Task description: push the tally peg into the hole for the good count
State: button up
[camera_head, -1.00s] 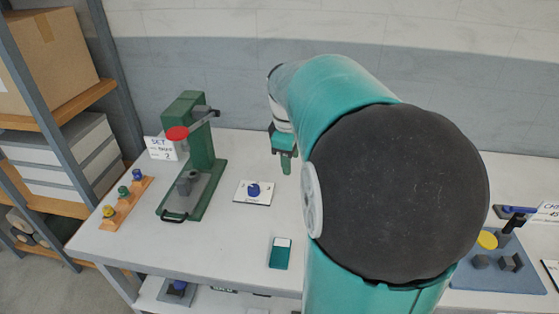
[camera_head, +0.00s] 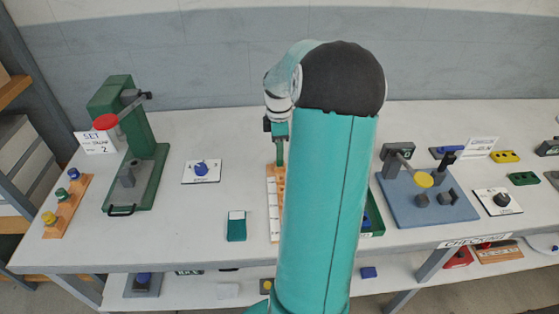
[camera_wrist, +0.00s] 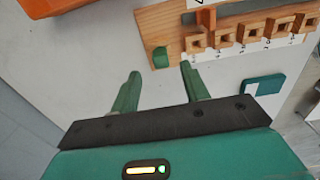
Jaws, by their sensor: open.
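A wooden tally rack (camera_wrist: 215,30) lies at the top of the wrist view, with several notched wooden blocks along a numbered white strip. In the head view the rack (camera_head: 273,200) is partly hidden by my arm. A green peg (camera_wrist: 160,57) is at the rack's left end in the wrist view; how deep it sits I cannot tell. My gripper (camera_wrist: 160,78) is open and empty, its green fingers apart. The peg appears just beyond the gap between the fingertips. In the head view my gripper (camera_head: 280,155) points down near the rack's far end.
A teal-and-white pad (camera_head: 236,226) lies left of the rack. A blue mat (camera_head: 428,200) with fixtures is at the right. An orange object (camera_wrist: 50,6) is at the wrist view's upper left.

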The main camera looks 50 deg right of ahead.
aim_at(280, 162)
notch_tip(280, 162, down, 5)
jog(key=shift+s+f, duration=0.15)
grip_shut()
